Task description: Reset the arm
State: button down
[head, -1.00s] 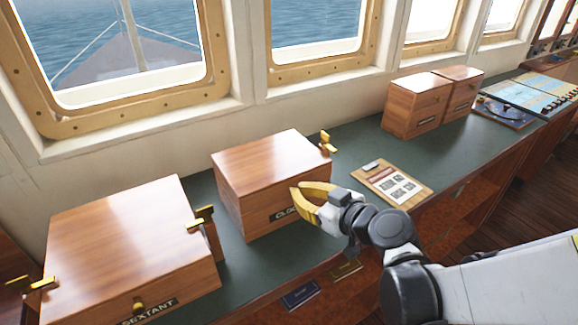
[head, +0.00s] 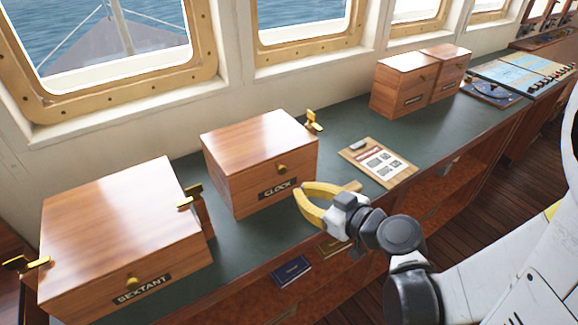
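My gripper (head: 302,204) has yellow fingers and is near the middle of the head view. Its fingers are spread with a gap between them, and nothing shows in the gap. It is in front of and to the right of the lower right corner of the wooden box labelled CLOCK (head: 255,150), over the front edge of the counter. My arm runs from the gripper down to the right edge of the view.
A larger wooden SEXTANT box (head: 115,225) stands on the green counter (head: 350,130) at the left. A clipboard (head: 378,162) lies behind my gripper. Two smaller wooden boxes (head: 405,85) stand farther right. A dark blue plate (head: 291,271) is below the counter edge.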

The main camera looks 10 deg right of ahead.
jog(key=shift+s+d+f+b, duration=0.2)
jog(key=shift+s+f+b, duration=0.15)
jog(key=shift+f, duration=0.3)
jog(key=s+d+r+m+g+h, duration=0.2)
jog(key=s+d+m+g+h, duration=0.3)
jog(key=s, duration=0.6)
jog(key=shift+d+r+m+g+h, duration=0.35)
jog(key=shift+d+m+g+h, duration=0.1)
jog(key=shift+m+h, duration=0.4)
